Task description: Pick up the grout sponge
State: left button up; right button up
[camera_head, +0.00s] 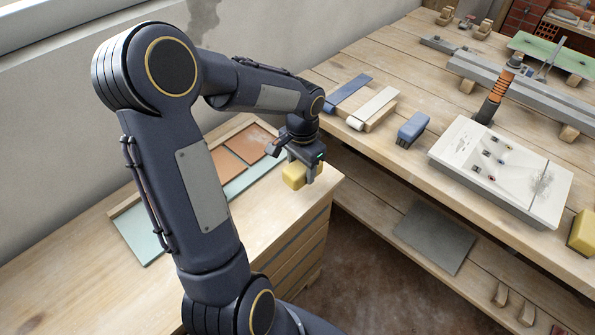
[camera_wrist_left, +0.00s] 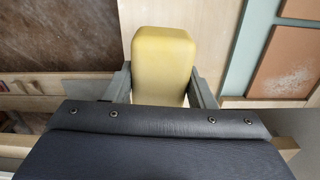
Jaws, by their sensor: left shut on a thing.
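The yellow grout sponge (camera_head: 294,176) is at the right end of the left wooden cabinet top, under my left gripper (camera_head: 304,172). In the left wrist view the sponge (camera_wrist_left: 163,60) sits between the two grey fingers of my left gripper (camera_wrist_left: 161,85), which is shut on it. I cannot tell whether the sponge touches the cabinet top. A second yellow block (camera_head: 582,232) stands at the right edge of the long workbench. My right gripper is not in view.
A board with terracotta tiles (camera_head: 229,160) lies beside the sponge. Across a gap, the workbench (camera_head: 395,160) holds a blue brush-like block (camera_head: 412,129), a white panel (camera_head: 480,180) with coloured fittings and an orange-handled tool (camera_head: 500,85). A grey slab (camera_head: 434,237) lies on the lower shelf.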

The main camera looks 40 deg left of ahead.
pick_arm(q)
jog(key=s+d+r, duration=0.4)
jog(key=d+r, duration=0.3)
jog(key=d, duration=0.4)
jog(key=shift+d+r, duration=0.3)
jog(key=shift+r, duration=0.1)
